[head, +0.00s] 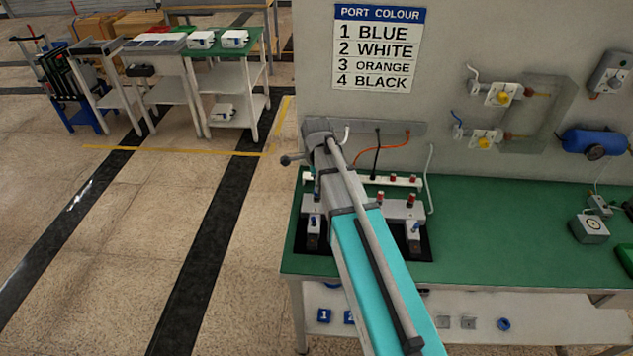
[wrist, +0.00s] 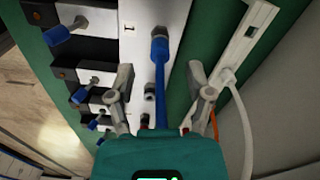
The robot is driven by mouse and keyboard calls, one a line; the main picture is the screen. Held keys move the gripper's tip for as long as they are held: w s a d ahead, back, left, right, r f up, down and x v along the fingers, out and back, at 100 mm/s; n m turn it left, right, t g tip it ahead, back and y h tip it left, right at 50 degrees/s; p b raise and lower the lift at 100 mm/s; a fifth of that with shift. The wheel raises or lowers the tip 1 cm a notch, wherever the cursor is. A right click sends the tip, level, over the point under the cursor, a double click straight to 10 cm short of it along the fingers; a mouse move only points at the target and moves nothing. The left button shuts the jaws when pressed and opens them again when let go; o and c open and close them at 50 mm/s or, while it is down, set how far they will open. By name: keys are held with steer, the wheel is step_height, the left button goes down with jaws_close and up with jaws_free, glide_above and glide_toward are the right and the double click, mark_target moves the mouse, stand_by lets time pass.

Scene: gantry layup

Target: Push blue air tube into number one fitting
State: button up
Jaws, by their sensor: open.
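In the wrist view my gripper (wrist: 159,72) is open, one finger on each side of a blue air tube (wrist: 160,98). Neither finger visibly grips the tube. The tube runs up to a thicker blue end (wrist: 160,48) over a pale block (wrist: 136,42). Dark round fittings (wrist: 149,95) show on the block beside the tube. In the head view my arm hides the gripper and the blue tube. A wall sign (head: 377,48) reads 1 BLUE, 2 WHITE, 3 ORANGE, 4 BLACK.
Black (head: 377,155) and orange (head: 385,145) tubes hang from a grey wall rail (head: 405,130). Cylinders with blue fittings (wrist: 57,34) lie left in the wrist view; a white slotted rail (wrist: 238,55) lies right. The green bench (head: 490,235) has clear space at right.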

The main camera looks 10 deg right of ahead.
steer(key=shift+r+p, duration=2.8)
steer(key=shift+r, duration=0.1)
steer(key=s+n, duration=1.6)
steer(key=n, duration=0.3)
steer(key=shift+a+f+b, duration=0.3)
steer(key=shift+f+b, duration=0.05)
